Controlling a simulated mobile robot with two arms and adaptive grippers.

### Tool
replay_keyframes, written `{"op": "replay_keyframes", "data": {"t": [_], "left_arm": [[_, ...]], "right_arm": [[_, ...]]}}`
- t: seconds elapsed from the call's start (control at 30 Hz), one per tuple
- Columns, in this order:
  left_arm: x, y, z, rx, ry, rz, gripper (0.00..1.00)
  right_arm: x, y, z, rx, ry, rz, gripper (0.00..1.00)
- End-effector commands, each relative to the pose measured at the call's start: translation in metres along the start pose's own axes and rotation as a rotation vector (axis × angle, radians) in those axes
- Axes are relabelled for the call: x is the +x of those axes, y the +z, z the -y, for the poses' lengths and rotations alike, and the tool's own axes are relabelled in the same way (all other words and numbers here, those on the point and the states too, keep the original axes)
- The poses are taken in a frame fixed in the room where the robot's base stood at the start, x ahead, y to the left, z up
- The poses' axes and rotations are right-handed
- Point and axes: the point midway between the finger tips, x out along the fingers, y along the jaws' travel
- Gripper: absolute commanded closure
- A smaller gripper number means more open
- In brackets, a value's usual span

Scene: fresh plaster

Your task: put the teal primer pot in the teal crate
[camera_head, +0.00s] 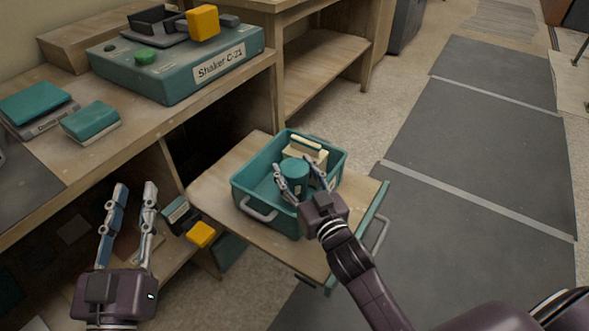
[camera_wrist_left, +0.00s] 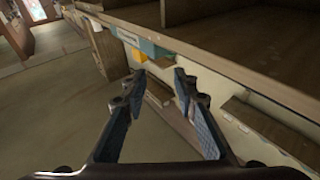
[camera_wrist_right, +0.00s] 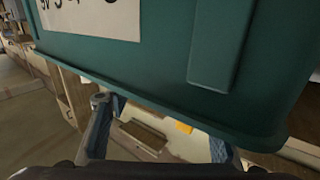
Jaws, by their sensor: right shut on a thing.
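The teal primer pot (camera_head: 295,169) is a small teal cylinder inside the teal crate (camera_head: 242,192). My right gripper (camera_head: 296,180) reaches over the crate's near side and is shut on the pot, one finger on each side. I cannot tell whether the pot touches the crate floor. In the right wrist view, the crate's labelled outer wall (camera_wrist_right: 160,60) fills the top and hides the pot and fingertips. My left gripper (camera_head: 135,190) is open and empty, in front of the bench at the left; its spread fingers also show in the left wrist view (camera_wrist_left: 160,80).
A beige item with a handle (camera_head: 310,152) lies in the crate behind the pot. The crate stands on a pulled-out wooden board (camera_head: 232,171). The Shaker C-21 (camera_head: 180,75) and a teal-topped box (camera_head: 90,120) are on the bench (camera_head: 125,160). Grey floor mats (camera_head: 490,150) are clear at right.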

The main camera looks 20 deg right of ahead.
Motion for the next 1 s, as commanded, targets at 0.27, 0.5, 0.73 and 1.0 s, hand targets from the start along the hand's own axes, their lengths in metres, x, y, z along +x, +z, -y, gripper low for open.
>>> {"op": "replay_keyframes", "data": {"t": [0.27,0.5,0.73,1.0], "left_arm": [[0.0,-0.007,0.0,0.0,0.001,-0.032,0.73],[-0.001,-0.013,-0.001,-0.001,0.002,-0.063,0.73],[-0.001,-0.02,-0.003,-0.004,0.006,-0.097,0.73],[0.002,-0.025,-0.004,-0.003,0.008,-0.109,0.73]], "right_arm": [[0.0,0.003,0.0,0.0,0.0,-0.004,0.91],[0.0,0.007,0.0,0.0,0.0,-0.004,0.91],[0.0,0.01,0.0,0.0,-0.001,-0.005,0.91],[0.0,0.012,0.0,0.0,0.0,0.0,0.34]]}}
